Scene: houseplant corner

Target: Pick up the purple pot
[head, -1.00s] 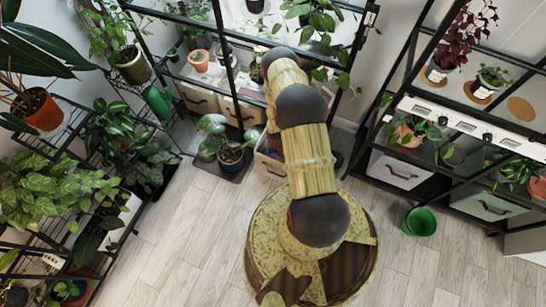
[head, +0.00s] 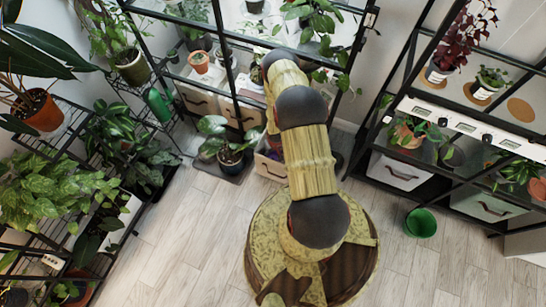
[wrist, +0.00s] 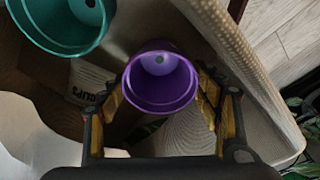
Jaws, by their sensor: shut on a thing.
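The purple pot (wrist: 160,82) is in the middle of the wrist view, its round open mouth facing the camera. My gripper (wrist: 163,92) has one yellow-padded finger on each side of it and is shut on it. The pot is within or just over a light-walled bin (wrist: 262,70); how far it is off the bottom cannot be told. In the head view my arm hides my gripper and the pot.
A teal pot (wrist: 62,22) is close to the left of the purple pot. A bag with printed letters (wrist: 88,82) lies beside it. In the head view, shelves of plants stand around my arm, and a green pot (head: 421,223) is on the open floor at right.

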